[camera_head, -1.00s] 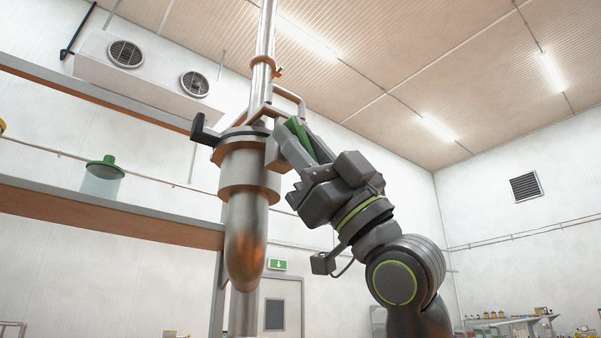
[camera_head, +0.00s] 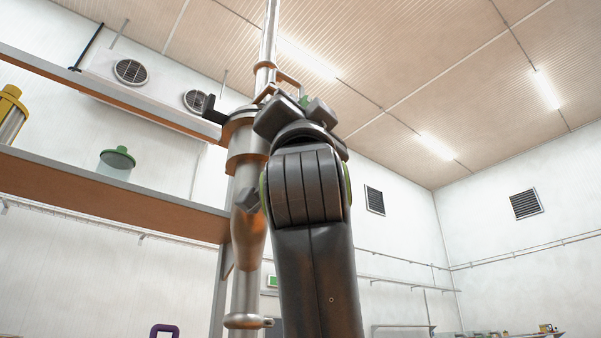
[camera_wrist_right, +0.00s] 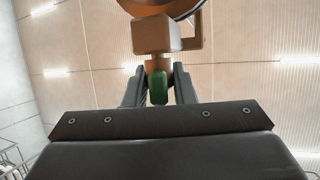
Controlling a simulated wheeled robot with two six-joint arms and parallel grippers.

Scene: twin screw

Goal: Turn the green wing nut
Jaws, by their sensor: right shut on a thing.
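The green wing nut (camera_wrist_right: 158,90) sits under a copper-coloured block on the metal column in the right wrist view. My right gripper (camera_wrist_right: 159,80) has one finger on each side of it and is shut on it. In the head view only a small bit of green (camera_head: 304,102) shows above my right wrist, which hides most of the nut and the fingers. My left gripper is not in view.
The tall metal vessel (camera_head: 245,180) stands just left of my right arm, with a black hooked part (camera_head: 213,110) at its flange. A shelf (camera_head: 110,197) at the left holds a green-lidded jar (camera_head: 117,160) and a yellow-capped container (camera_head: 12,105).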

